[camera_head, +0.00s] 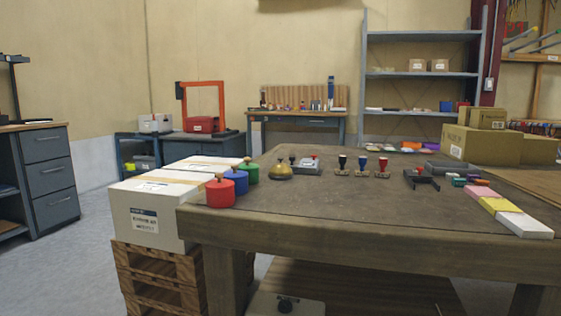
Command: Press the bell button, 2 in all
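A gold-coloured bell (281,171) with a button on top sits on the left part of the brown worktable (330,210). It stands upright and nothing touches its top. The bell is small in the picture, so I cannot tell whether its button is pressed down. Neither of my grippers shows in the head view.
Red (220,192), blue (238,181) and green (250,172) lidded pots stand left of the bell. A grey device (307,166) and several stamps (363,167) stand to its right. White cartons (150,215) adjoin the table's left side. The table's front middle is clear.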

